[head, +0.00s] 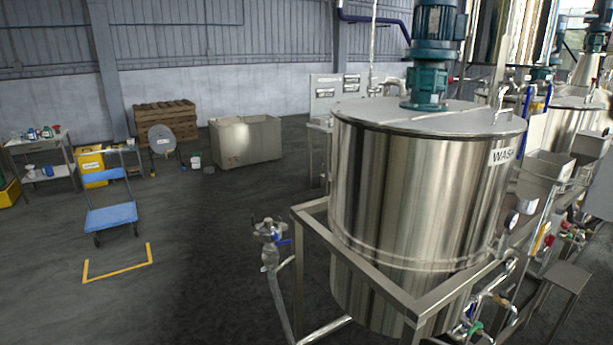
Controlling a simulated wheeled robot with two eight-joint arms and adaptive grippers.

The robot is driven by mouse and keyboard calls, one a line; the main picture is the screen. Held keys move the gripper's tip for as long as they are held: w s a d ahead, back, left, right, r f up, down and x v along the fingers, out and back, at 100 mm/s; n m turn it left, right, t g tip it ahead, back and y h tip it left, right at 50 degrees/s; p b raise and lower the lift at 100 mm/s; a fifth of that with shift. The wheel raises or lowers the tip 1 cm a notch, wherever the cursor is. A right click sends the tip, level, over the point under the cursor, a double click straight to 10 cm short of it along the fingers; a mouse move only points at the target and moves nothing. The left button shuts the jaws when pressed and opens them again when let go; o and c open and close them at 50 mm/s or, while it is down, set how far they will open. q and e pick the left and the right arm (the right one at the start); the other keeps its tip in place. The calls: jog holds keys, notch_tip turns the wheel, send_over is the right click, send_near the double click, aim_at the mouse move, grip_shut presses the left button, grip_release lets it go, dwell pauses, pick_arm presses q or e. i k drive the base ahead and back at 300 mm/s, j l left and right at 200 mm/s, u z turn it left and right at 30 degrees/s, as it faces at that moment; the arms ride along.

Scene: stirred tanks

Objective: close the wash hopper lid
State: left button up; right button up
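A large steel tank (420,190) marked WASH stands in the right half of the head view, with a flat top (385,113) and a green motor (433,55) on it. To its right is a small box-shaped metal hopper (545,172). Neither of my grippers is in view.
The tank's steel frame (360,268) and a pipe with a valve (270,235) stand in front. A step stool (566,278) is at right. A blue cart (111,214), a grey bin (246,142) and a side table (40,145) are at left. The left floor is largely clear.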

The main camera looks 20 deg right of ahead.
aim_at(535, 124)
jog(key=i+j+z, duration=0.2)
jog(key=z, duration=0.3)
jog(key=i+j+z, duration=0.55)
jog(key=j+z, duration=0.15)
jog(key=z, duration=0.25)
jog(key=i+j+z, duration=0.1)
jog(key=j+z, duration=0.85)
